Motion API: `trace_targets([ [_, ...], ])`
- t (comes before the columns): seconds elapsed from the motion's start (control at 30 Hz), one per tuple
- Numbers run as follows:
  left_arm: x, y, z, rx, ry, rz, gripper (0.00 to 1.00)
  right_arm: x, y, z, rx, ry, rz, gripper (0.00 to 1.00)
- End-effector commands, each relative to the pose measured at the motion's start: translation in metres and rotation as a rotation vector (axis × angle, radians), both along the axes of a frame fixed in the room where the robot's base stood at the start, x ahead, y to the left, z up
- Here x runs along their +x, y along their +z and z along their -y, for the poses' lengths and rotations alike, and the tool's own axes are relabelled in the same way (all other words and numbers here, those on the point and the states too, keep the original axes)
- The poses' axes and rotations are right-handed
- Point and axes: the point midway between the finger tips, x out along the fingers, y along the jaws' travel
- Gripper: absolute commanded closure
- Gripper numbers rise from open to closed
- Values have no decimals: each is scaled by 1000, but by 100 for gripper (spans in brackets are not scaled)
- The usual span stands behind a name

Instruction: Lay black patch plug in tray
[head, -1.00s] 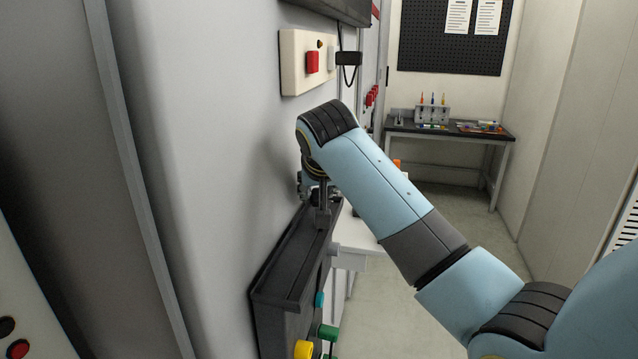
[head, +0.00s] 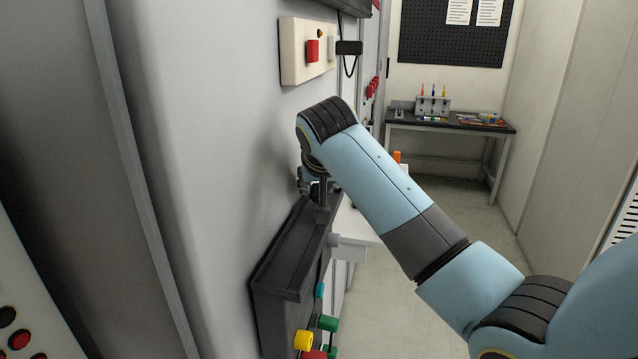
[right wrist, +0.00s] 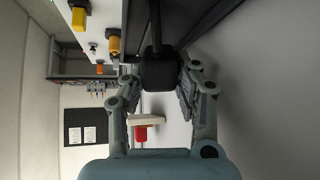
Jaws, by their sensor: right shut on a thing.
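My right gripper (head: 320,190) hangs from the right arm just above the top of a dark wall-mounted panel (head: 278,268). In the right wrist view its two fingers (right wrist: 160,85) are shut on a black plug (right wrist: 160,70), one on each side. A dark stem runs from the plug away from the gripper, towards dark rails. In the head view the plug is small and mostly hidden by the arm and fingers. I cannot make out a tray for certain, nor whether the plug touches the panel. My left gripper is not in view.
Yellow (head: 304,341) and green (head: 328,323) knobs stick out of the panel's front. A cream switch box (head: 300,68) with a red button is on the wall above. A white surface (head: 355,229) lies behind the panel. A far bench (head: 450,127) carries small items; the floor is clear.

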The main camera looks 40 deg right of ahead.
Motion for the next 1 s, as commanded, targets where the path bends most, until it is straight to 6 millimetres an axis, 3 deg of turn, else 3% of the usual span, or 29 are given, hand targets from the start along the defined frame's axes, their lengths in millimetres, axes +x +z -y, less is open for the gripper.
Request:
trace_targets([
  [0.17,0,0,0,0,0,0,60,0,-3,0,0,0,0,100],
  [0.2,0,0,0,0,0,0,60,0,-3,0,0,0,0,68],
  [0.4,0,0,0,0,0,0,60,0,-3,0,0,0,0,44],
  [0.73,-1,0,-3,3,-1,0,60,-3,1,-2,0,1,1,44],
  [1.0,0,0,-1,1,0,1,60,-33,40,-21,3,0,5,44],
])
